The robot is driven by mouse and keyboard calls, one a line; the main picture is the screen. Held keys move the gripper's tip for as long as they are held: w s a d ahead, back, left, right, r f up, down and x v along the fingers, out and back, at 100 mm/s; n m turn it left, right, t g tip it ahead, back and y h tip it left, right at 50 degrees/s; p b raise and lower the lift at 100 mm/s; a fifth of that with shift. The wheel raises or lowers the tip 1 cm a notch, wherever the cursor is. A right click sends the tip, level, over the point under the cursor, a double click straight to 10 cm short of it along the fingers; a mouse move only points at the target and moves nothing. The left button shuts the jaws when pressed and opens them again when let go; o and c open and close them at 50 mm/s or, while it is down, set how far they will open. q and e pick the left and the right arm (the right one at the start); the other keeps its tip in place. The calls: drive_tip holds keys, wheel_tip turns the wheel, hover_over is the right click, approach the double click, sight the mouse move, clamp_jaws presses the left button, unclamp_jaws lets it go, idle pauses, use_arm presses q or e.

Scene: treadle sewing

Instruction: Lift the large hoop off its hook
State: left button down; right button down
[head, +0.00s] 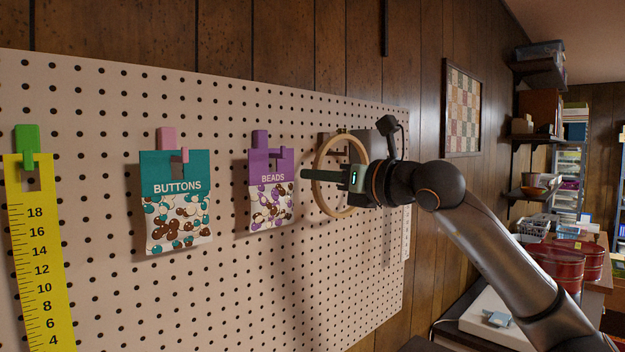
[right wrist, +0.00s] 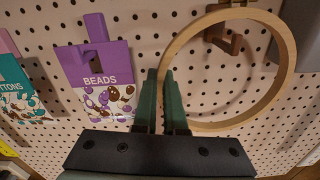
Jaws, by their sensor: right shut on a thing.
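The large hoop (head: 340,214) is a pale wooden ring with a small brass screw at its top, in front of the pegboard. It also shows in the right wrist view (right wrist: 291,55). My right gripper (head: 308,177) is shut on the left side of its rim, with the green fingers (right wrist: 162,80) on either side of the wood. A brown wooden hook (right wrist: 228,40) shows inside the ring, just under its top. I cannot tell whether the hoop rests on the hook or is clear of it. My left gripper is out of view.
The beads packet (head: 270,190) hangs close left of my fingers. The buttons packet (head: 176,205) and a yellow ruler (head: 36,250) hang farther left on the pegboard (head: 230,290). Red tins (head: 560,270) stand on a surface at the right.

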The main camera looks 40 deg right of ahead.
drive_tip(key=s+b, duration=0.3)
drive_tip(key=s, duration=0.5)
drive_tip(key=shift+d+b, duration=0.35)
drive_tip(key=shift+b, duration=0.05)
idle(0.6)
drive_tip(key=shift+s, duration=0.1)
